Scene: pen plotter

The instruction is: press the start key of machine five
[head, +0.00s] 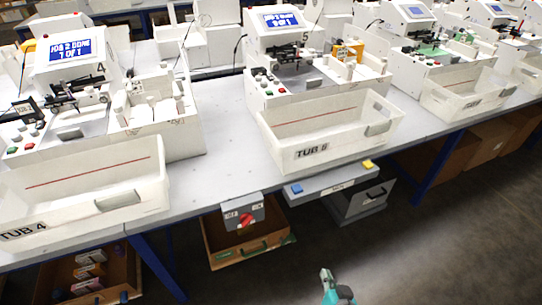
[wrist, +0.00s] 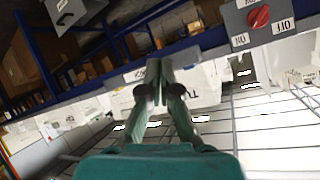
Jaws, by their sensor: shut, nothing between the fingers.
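Machine five (head: 285,55) stands on the bench behind TUB 5 in the head view, with a "5" on its front and a lit blue screen (head: 281,20). Its small keys (head: 271,90), some red and some green, sit on the low panel at its front left; their labels are too small to read. My gripper (head: 327,274) is at the bottom of the head view, in front of and well apart from the bench and the machine. In the wrist view my gripper (wrist: 152,75) has its fingertips together, with nothing between them.
TUB 5 (head: 318,151) stands at the bench's front edge, before machine five. Machine four (head: 72,75) and TUB 4 (head: 82,205) are to the left. A red rotary switch (head: 246,219) and a panel with blue and yellow buttons (head: 333,180) hang under the edge. The near floor is clear.

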